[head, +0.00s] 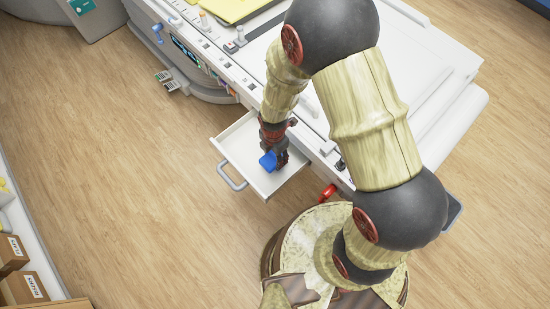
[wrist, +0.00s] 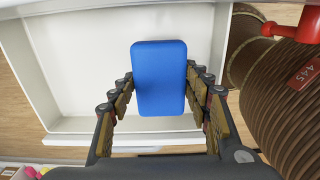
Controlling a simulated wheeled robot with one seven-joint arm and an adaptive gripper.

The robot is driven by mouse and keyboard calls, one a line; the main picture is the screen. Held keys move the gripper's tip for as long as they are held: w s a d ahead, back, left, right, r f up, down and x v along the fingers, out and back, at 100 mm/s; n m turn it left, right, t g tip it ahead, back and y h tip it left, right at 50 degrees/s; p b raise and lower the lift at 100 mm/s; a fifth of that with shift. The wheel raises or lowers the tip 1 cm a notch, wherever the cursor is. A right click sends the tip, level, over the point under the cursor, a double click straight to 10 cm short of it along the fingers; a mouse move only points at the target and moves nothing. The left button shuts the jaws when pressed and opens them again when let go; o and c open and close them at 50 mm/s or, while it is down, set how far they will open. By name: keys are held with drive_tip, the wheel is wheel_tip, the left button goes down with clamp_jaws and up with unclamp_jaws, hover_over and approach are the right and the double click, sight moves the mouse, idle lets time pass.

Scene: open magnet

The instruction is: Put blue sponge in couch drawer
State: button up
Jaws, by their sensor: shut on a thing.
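The blue sponge (head: 268,161) is between the fingers of my gripper (head: 280,155), which is shut on it. In the wrist view the blue sponge (wrist: 158,78) sits between both fingers of my gripper (wrist: 158,95). The couch drawer (head: 231,152) is pulled out from the white couch and is white inside. In the wrist view its floor and walls (wrist: 85,75) show behind the sponge, and no other thing is seen in it. The sponge is over the open drawer. I cannot tell whether it touches the drawer's floor.
The white couch (head: 420,75) stands behind the drawer, with a yellow item (head: 240,10) on top. A grey handle (head: 232,177) is on the drawer's front. A red handle (head: 328,192) juts out right of the drawer. The wooden floor (head: 120,180) left of the drawer is clear.

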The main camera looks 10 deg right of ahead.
sight(275, 158)
drive_tip(key=shift+w+d+f, duration=0.3)
drive_tip(key=shift+w+f, duration=0.2)
drive_tip(key=shift+f, duration=0.25)
drive_tip(key=shift+w+f+b, duration=0.2)
drive_tip(key=shift+f+b, duration=0.55)
drive_tip(key=shift+f, duration=0.95)
drive_tip(key=shift+f, duration=0.2)
drive_tip(key=o, duration=0.9)
drive_tip(key=shift+o, duration=0.6)
drive_tip(key=shift+r, duration=0.1)
